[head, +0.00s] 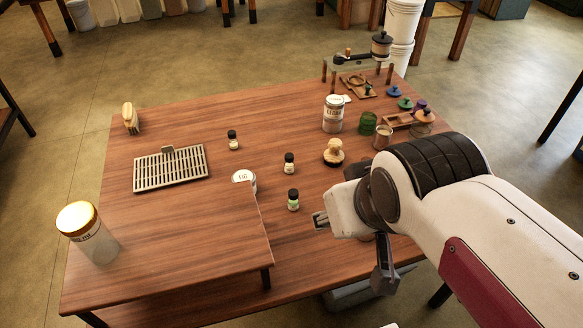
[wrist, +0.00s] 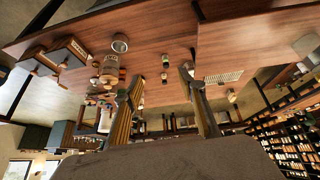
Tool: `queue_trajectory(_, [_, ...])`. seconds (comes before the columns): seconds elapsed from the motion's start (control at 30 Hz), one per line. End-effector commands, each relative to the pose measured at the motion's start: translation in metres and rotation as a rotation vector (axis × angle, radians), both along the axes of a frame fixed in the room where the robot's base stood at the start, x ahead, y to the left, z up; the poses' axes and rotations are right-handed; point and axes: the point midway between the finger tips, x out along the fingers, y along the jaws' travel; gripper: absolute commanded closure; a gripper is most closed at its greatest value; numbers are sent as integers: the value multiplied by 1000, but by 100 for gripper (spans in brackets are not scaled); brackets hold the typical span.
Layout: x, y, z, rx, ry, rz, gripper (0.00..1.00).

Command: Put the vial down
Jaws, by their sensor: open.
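Three small dark vials with black caps stand upright on the wooden table in the head view. The one with a green label (head: 293,200) is nearest my gripper (head: 319,219), a little to its left. A white-labelled vial (head: 289,163) stands behind it, and another vial (head: 232,140) stands farther back left. My gripper is open, and no vial shows between its fingers in the head view. In the wrist view the two fingers (wrist: 163,74) are spread apart, with small dark vials (wrist: 164,59) seen beyond them on the table; which vial is which I cannot tell.
A raised wooden shelf (head: 180,235) with a gold-lidded jar (head: 98,243) fills the front left. A white-lidded tin (head: 244,178) stands beside it. A metal grate (head: 170,168) lies behind. A wooden-knobbed object (head: 333,153), a labelled tin (head: 333,115) and other jars crowd the back right.

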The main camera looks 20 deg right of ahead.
Motion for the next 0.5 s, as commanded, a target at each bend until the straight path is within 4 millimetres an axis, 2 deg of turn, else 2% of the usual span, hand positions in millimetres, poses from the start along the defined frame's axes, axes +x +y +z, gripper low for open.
queue_trajectory(0.5, [111, -46, -6, -123, -114, -4, 60])
